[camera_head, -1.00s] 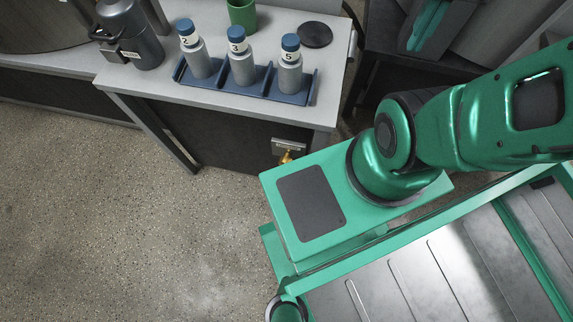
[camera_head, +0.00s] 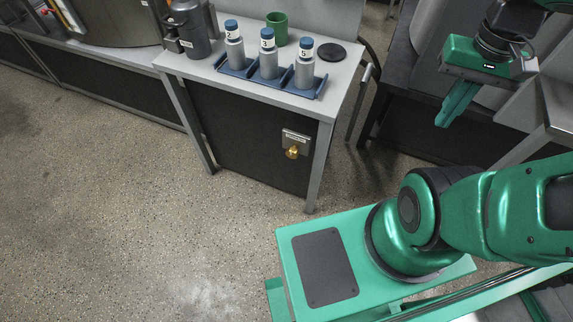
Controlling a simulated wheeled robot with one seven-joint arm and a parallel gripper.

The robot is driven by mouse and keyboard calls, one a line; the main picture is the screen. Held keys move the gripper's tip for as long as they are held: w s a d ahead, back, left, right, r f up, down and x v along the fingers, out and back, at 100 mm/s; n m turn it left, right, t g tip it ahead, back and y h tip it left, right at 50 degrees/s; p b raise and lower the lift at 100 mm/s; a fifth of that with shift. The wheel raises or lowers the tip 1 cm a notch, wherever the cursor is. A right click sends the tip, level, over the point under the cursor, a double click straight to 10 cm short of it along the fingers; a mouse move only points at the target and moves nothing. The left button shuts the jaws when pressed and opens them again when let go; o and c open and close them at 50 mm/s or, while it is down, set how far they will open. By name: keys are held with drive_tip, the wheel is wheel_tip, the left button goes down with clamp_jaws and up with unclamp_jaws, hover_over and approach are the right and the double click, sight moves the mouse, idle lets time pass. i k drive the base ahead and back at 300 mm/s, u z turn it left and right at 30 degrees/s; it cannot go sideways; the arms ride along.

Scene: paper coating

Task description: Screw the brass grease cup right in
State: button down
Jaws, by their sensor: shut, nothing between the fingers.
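The brass grease cup (camera_head: 292,153) sits on a small grey plate (camera_head: 296,138) on the dark front panel of the grey workbench, near its right leg. It is small here, and I cannot tell how far it is screwed in. My gripper (camera_head: 446,118) is at the upper right, pointing down, with its green fingers together and nothing between them. It is well to the right of the cup and apart from it.
The workbench (camera_head: 348,78) carries a blue rack (camera_head: 282,84) with numbered bottles, a green cup (camera_head: 277,28), a black disc (camera_head: 332,52) and a dark grey canister (camera_head: 190,30). A dark cabinet stands behind my gripper. The speckled floor (camera_head: 130,200) before the bench is open.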

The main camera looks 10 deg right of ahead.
sight(292, 152)
drive_tip(key=u, duration=0.2)
drive_tip(key=i, duration=0.5)
drive_tip(key=u, duration=0.65)
drive_tip(key=k, duration=1.55)
drive_tip(key=z, duration=0.35)
drive_tip(key=i, duration=1)
drive_tip(key=u, duration=0.05)
